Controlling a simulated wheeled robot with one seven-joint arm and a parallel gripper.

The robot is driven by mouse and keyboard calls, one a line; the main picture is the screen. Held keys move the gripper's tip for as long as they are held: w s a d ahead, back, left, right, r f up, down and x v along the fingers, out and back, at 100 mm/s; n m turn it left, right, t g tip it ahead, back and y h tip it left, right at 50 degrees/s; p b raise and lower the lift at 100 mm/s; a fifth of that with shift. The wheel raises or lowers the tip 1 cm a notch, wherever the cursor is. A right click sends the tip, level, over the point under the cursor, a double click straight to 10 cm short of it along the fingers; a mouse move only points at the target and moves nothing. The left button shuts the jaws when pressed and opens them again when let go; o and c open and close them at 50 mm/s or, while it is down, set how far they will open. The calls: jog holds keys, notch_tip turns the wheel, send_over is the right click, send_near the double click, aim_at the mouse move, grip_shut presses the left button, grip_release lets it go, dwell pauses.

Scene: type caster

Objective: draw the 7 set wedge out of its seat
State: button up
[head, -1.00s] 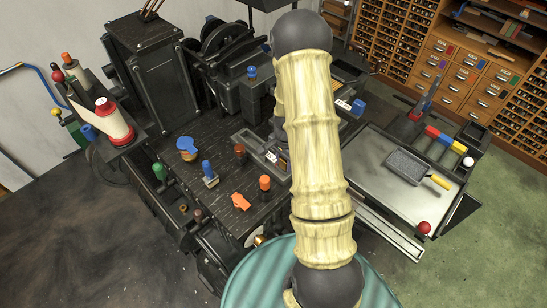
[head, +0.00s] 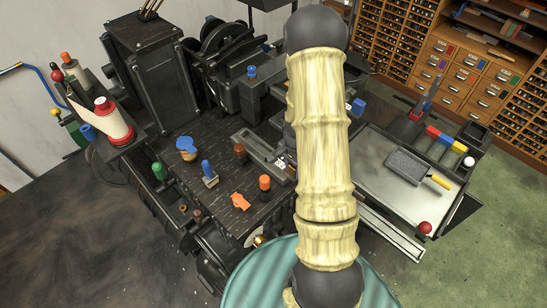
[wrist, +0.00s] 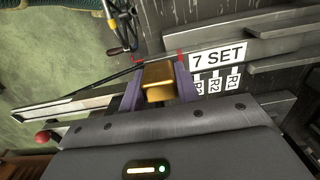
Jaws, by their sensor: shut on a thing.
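The 7 set wedge (wrist: 158,82) is a brass-yellow block in the wrist view, left of the white "7 SET" label (wrist: 219,57). My gripper (wrist: 159,88) has its two purple-grey fingers shut on the block, one on each side. Red marks show just beyond the fingertips. I cannot tell how much of the wedge sits in its seat. In the head view my arm hides the wedge and most of my gripper. A grey slotted channel (head: 258,146) shows just left of the arm there.
Smaller labels R1 and R2 (wrist: 215,83) sit below the "7 SET" label. On the dark bench stand an orange-topped peg (head: 264,183), a blue-topped piece (head: 208,172) and an orange piece (head: 240,201). A steel tray (head: 375,185) with a brayer-like tool (head: 410,165) lies to the right.

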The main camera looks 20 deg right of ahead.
jog(key=o, duration=1.2)
notch_tip(320, 180, up, 18)
jog(key=b, duration=0.2)
jog(key=shift+f+b, duration=0.25)
jog(key=shift+b, duration=0.15)
jog(key=s+a+n+t, duration=0.1)
jog(key=s+a+n, duration=0.1)
jog(key=a+n, duration=0.2)
jog(key=s+a+n, duration=0.3)
jog(key=a+n, duration=0.2)
jog(key=a, duration=0.1)
jog(key=s+a+n+t, duration=0.1)
jog(key=s+a+n, duration=0.2)
jog(key=a+n, duration=0.2)
jog(key=shift+s+t, duration=0.15)
jog(key=shift+t, duration=0.15)
